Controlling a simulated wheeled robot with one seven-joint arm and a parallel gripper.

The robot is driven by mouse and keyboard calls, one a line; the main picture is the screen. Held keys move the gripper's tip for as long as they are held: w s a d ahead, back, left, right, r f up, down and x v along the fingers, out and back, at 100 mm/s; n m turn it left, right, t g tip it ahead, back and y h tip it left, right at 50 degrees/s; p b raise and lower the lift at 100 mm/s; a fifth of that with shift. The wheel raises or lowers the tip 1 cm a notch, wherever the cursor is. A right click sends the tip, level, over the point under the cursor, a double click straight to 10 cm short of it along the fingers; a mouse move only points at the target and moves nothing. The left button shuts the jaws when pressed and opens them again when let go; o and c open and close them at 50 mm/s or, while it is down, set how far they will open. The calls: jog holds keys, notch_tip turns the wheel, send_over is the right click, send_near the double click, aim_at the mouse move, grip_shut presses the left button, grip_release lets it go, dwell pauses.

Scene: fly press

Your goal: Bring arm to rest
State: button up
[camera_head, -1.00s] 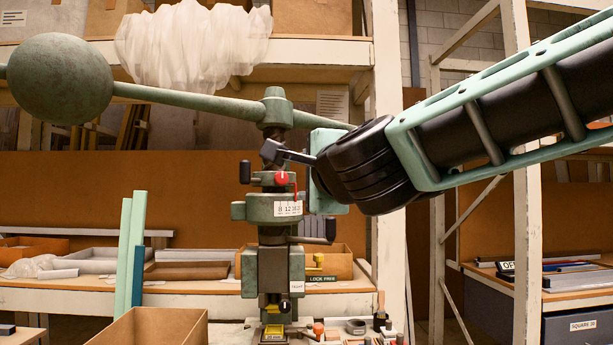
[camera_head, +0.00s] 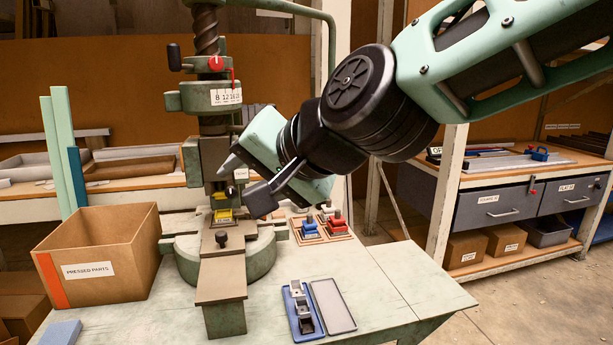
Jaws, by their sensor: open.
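My gripper (camera_head: 240,184) is at the end of my green and black arm, which reaches in from the upper right. Its two dark fingers stand apart, open, with nothing seen between them. The gripper is in the air just right of and in front of the fly press (camera_head: 212,155). In the picture it overlaps the right side of the press ram; whether it touches cannot be told. A yellow piece (camera_head: 222,215) shows low in the press, under the ram.
A pressed parts box (camera_head: 105,262) stands left of the press. A blue tray (camera_head: 300,310) with metal parts and a grey tray (camera_head: 331,305) lie in front. The bench's right part (camera_head: 405,280) is bare.

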jog(key=s+d+f+n+g+h+p, duration=0.1)
jog(key=s+d+f+n+g+h, duration=0.3)
jog(key=s+d+f, duration=0.4)
jog(key=s+d+f+n+g+h+p, duration=0.2)
jog(key=s+d+f, duration=0.5)
jog(key=s+d, duration=0.4)
jog(key=d+n+g+h, duration=0.1)
jog(key=d+n+h, duration=0.1)
jog(key=d, duration=0.1)
jog(key=shift+f+n+g, duration=0.35)
jog(key=shift+n+g, duration=0.05)
jog(key=shift+w+a, duration=0.1)
